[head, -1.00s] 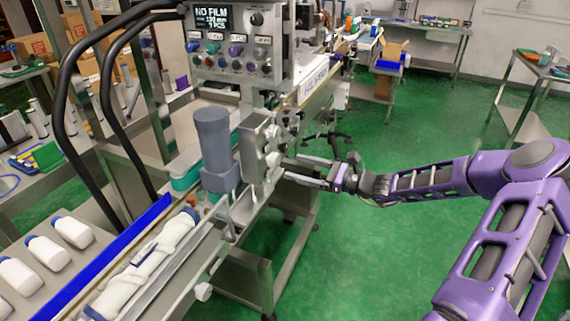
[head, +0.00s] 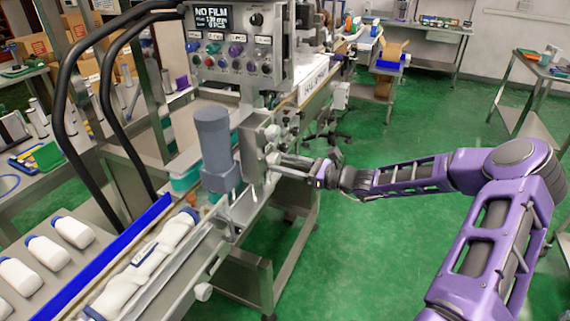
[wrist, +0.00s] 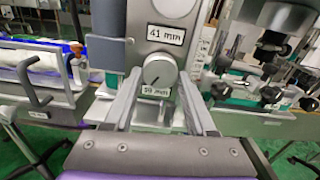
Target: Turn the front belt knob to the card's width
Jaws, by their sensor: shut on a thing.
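The front belt knob (wrist: 159,72) is a round light-grey dial with a short dark pointer mark toward its lower left. It sits on a grey housing, between a "41 mm" plate (wrist: 166,34) above and a "59 mm" plate (wrist: 155,91) just below. My gripper (wrist: 160,76) has a finger on each side of the knob and is shut on it. In the head view my gripper (head: 270,159) reaches the machine's right side from the right; its fingertips largely hide the knob there.
A grey motor cylinder (head: 213,140) stands left of the housing. White bottles (head: 145,255) lie on the conveyor at the lower left. The control panel (head: 235,40) reads "NO FILM". Green floor (head: 400,250) is open below my arm.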

